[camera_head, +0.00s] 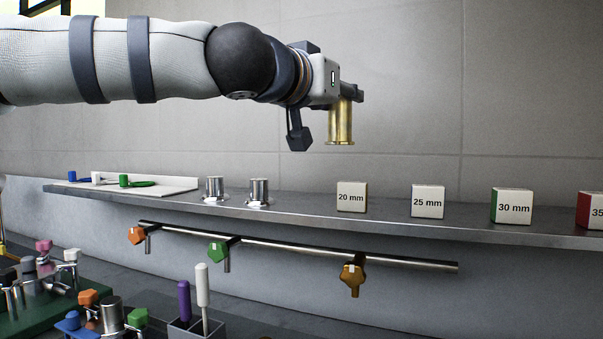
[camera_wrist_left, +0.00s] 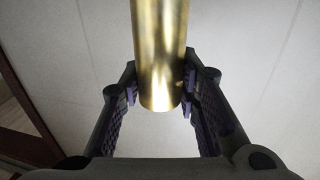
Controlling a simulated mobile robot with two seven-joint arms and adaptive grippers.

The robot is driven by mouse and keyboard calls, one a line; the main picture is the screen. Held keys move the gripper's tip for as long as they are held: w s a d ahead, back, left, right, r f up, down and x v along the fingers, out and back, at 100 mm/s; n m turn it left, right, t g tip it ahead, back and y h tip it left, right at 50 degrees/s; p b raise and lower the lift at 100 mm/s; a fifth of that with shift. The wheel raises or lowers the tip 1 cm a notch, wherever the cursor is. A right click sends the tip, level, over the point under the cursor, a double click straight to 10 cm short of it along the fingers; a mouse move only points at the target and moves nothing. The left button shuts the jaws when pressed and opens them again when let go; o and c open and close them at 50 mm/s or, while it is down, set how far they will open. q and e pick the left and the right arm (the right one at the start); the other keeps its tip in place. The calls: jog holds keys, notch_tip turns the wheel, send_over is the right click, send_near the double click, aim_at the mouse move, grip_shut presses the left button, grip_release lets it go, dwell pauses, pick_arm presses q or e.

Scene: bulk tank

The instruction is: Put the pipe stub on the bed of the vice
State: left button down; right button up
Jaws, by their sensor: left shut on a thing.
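The pipe stub, a brass-coloured cylinder with a flared lower rim (camera_head: 341,124), hangs upright below my left gripper (camera_head: 345,95) in the head view. The gripper is shut on it, high above the steel shelf and in front of the grey wall. In the left wrist view the pipe stub (camera_wrist_left: 159,55) stands between the two dark finger pads of the left gripper (camera_wrist_left: 160,88). I cannot make out the vice or its bed in either view. My right gripper is not in view.
The steel shelf (camera_head: 310,215) carries two silver cylinders (camera_head: 214,188) and size blocks such as 20 mm (camera_head: 351,197) and 25 mm (camera_head: 428,202). A rail (camera_head: 300,252) with coloured valves hangs below. Fittings and a tool holder (camera_head: 197,328) crowd the lower left.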

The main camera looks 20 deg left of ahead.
pick_arm(q)
jog(key=w+a+f, duration=0.2)
jog(key=f, duration=0.1)
jog(key=w+a+f, duration=0.2)
jog(key=f, duration=0.2)
jog(key=w+a+f, duration=0.2)
jog(key=a+f, duration=0.1)
jog(key=shift+w+f, duration=0.35)
jog(key=shift+d+f, duration=0.1)
jog(key=shift+f, duration=0.15)
jog(key=c, duration=1.2)
grip_release()
jog(key=shift+r, duration=0.1)
